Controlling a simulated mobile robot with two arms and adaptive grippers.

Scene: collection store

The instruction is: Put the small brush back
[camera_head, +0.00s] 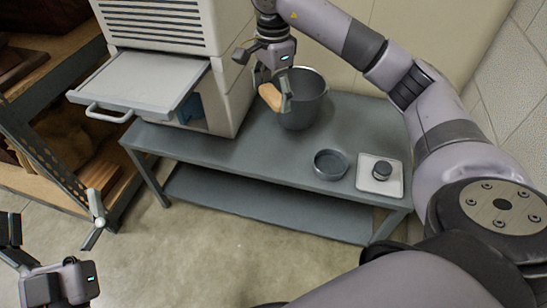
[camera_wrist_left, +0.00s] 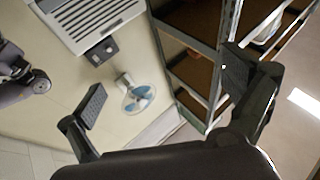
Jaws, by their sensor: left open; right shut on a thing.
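My right gripper (camera_head: 274,89) is shut on a small tan thing, likely the wooden part of the small brush (camera_head: 269,97). Its bristles cannot be made out. The brush is at the left rim of a grey bucket (camera_head: 308,108) on the grey table; whether it is over or in front of the rim is hard to tell. My left gripper (camera_head: 52,222) is open and empty at the lower left, over the floor, well away from the table. Its spread fingers also show in the left wrist view (camera_wrist_left: 166,88).
The grey table (camera_head: 260,150) has a lower shelf. A cabinet with a pulled-out tray (camera_head: 145,82) stands at its left. A round dark dish (camera_head: 331,164) and a white square plate (camera_head: 394,184) with a dark round item are at the right. Shelving (camera_head: 50,185) is at the left.

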